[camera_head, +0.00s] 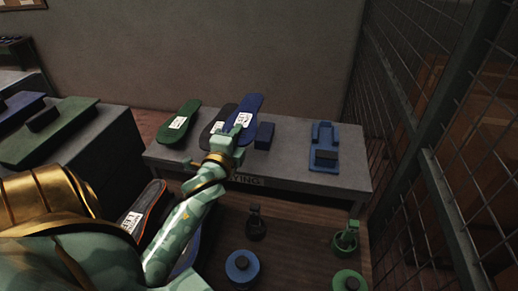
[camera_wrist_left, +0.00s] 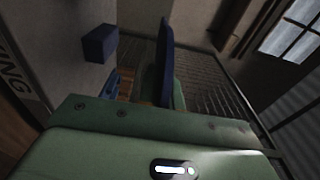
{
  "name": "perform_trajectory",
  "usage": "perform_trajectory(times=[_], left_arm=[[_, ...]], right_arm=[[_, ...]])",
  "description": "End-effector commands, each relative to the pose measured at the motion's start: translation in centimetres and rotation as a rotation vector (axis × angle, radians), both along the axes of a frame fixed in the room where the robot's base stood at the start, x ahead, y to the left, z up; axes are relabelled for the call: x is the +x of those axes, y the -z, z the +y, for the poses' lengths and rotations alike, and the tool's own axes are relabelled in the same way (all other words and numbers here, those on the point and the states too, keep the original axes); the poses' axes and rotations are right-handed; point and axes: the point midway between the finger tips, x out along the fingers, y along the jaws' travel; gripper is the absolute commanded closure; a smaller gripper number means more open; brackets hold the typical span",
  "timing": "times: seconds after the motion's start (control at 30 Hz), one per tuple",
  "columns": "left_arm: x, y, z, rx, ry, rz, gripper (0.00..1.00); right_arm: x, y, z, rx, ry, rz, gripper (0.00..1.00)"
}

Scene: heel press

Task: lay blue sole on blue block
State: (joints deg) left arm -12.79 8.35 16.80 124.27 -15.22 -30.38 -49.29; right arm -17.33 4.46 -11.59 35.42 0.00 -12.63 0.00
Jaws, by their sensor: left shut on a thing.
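The blue sole (camera_head: 248,111), with a white label, is held by my left gripper (camera_head: 234,137), which is shut on its near end. The sole slants up and away over the table. In the left wrist view the blue sole (camera_wrist_left: 165,62) shows almost edge-on, beyond my gripper's green body. A dark blue block (camera_head: 265,135) stands on the table just right of the sole in the head view, apart from it. The blue block (camera_wrist_left: 100,43) also shows in the wrist view, at upper left. My right gripper is not in view.
A green sole (camera_head: 178,122) and a dark sole (camera_head: 212,130) lie left on the grey table (camera_head: 292,142). A blue fixture (camera_head: 323,140) stands right. A blue round-based stand (camera_head: 242,266) and a green one (camera_head: 349,281) are below. Wire mesh closes the right side.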

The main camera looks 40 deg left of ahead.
Motion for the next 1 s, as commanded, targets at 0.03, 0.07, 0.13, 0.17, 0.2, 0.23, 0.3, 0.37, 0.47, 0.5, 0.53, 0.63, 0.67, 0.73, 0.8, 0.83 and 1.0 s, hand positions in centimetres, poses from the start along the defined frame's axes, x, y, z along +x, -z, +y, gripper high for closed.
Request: perform_trajectory(times=[0.03,0.07,0.13,0.17,0.2,0.23,0.3,0.37,0.47,0.5,0.53,0.63,0.67,0.73,0.8,0.83,1.0], left_arm=[[1.5,0.9,-0.3,-0.004,0.000,-0.003,1.00],[2.2,1.6,-0.5,-0.004,0.000,-0.002,1.00],[3.3,3.4,-0.8,-0.004,0.000,0.001,1.00],[3.8,3.9,-0.9,-0.004,0.000,0.001,1.00],[4.3,4.6,-1.0,-0.004,0.000,0.001,1.00],[4.6,4.9,-1.1,-0.003,0.000,0.000,1.00],[5.2,5.5,-1.2,0.000,0.000,0.000,1.00],[5.4,5.7,-1.3,0.000,0.000,-0.001,1.00],[6.1,6.6,-1.5,-0.001,0.000,0.000,1.00],[6.5,7.2,-1.6,-0.002,0.001,0.000,1.00],[6.4,7.9,-1.5,-0.002,0.000,0.002,1.00],[6.3,9.4,-1.5,-0.001,0.000,0.003,1.00],[6.3,9.6,-1.5,0.000,0.001,0.001,1.00],[6.3,9.8,-1.5,0.000,0.001,0.000,1.00],[6.3,9.7,-1.5,0.000,0.001,-0.001,1.00],[6.3,9.6,-1.5,0.001,0.001,-0.002,1.00],[6.3,9.8,-1.5,0.000,0.001,-0.001,1.00]], right_arm=[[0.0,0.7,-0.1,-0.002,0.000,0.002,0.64],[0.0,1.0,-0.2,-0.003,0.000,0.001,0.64],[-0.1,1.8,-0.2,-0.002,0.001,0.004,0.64],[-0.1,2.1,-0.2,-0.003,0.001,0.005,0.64],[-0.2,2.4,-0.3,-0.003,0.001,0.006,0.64],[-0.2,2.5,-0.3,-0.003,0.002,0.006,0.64],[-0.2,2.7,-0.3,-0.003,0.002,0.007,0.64],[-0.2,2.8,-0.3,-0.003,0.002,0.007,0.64],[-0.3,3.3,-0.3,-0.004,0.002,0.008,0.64],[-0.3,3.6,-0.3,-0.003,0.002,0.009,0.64],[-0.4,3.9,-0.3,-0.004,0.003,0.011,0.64],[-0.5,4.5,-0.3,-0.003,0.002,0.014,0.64],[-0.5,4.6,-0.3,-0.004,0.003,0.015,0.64],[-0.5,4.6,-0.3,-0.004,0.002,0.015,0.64],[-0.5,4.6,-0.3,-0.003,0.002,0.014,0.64],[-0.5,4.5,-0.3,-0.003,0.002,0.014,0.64],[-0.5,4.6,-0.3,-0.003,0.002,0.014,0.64]])
